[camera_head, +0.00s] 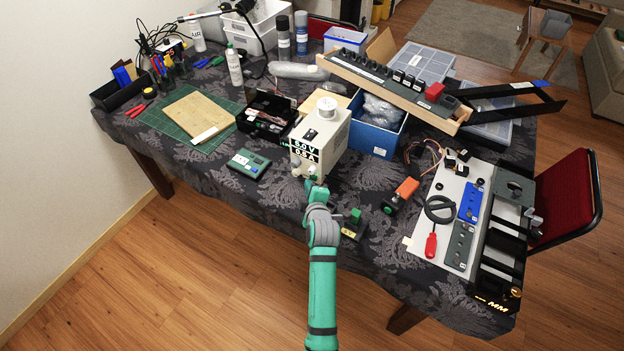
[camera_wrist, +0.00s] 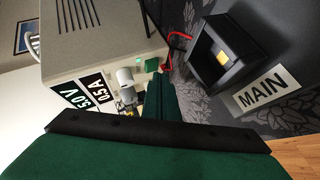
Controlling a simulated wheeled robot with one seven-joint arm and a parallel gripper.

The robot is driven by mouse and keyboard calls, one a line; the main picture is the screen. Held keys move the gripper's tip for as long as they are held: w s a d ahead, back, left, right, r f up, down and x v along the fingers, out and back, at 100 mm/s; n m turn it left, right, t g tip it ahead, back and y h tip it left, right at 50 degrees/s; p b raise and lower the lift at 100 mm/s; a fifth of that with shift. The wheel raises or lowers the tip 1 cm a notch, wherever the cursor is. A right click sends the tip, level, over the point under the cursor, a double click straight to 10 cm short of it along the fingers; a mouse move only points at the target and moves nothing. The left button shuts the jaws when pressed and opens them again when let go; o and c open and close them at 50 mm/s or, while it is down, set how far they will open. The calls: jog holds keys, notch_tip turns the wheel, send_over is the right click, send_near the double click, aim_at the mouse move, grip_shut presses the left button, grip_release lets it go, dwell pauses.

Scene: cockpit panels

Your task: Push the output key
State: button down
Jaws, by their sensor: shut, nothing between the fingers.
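The power supply (camera_head: 321,138) is a beige box on the table, with a white spool on top. Its front shows a display (camera_wrist: 85,92) reading 5.0 V and 0.5 A, and grey knobs (camera_wrist: 125,77). A small green key (camera_wrist: 152,64), the likely output key, sits on the front beside the knobs. My gripper (camera_head: 314,184) is shut and empty in front of the power supply's lower front. In the wrist view its green fingers (camera_wrist: 160,78) end right by the green key; I cannot tell whether they touch it. The key is hidden in the head view.
A black housing with a yellow part (camera_wrist: 222,58) and a MAIN label (camera_wrist: 266,90) stand close to the fingers in the wrist view. A red cable (camera_wrist: 172,45) curves nearby.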

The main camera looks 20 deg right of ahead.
jog(key=shift+s+a, duration=0.95)
jog(key=shift+a, duration=0.25)
jog(key=shift+s+a, duration=0.9)
jog(key=shift+a, duration=0.3)
jog(key=s+a+f+m, duration=0.1)
jog(key=s+a+m, duration=0.1)
jog(key=s+a, duration=0.35)
jog(key=s+a+f+m+t+y, duration=0.1)
jog(key=s+a+f+m, duration=0.15)
jog(key=s, duration=0.65)
jog(key=s+a+m, duration=0.2)
jog(key=s+a, duration=0.3)
jog(key=s, duration=0.2)
jog(key=s+a+r+m, duration=0.1)
jog(key=s+r, duration=0.2)
jog(key=s, duration=0.4)
jog(key=s+a+r+m+t+y, duration=0.1)
jog(key=s+a+r+m, duration=0.1)
jog(key=s+r, duration=0.2)
jog(key=s+a+r+m+y, duration=0.1)
jog(key=s+a+r+m, duration=0.1)
jog(key=s, duration=0.8)
jog(key=shift+r+t, duration=0.4)
jog(key=shift+r, duration=0.5)
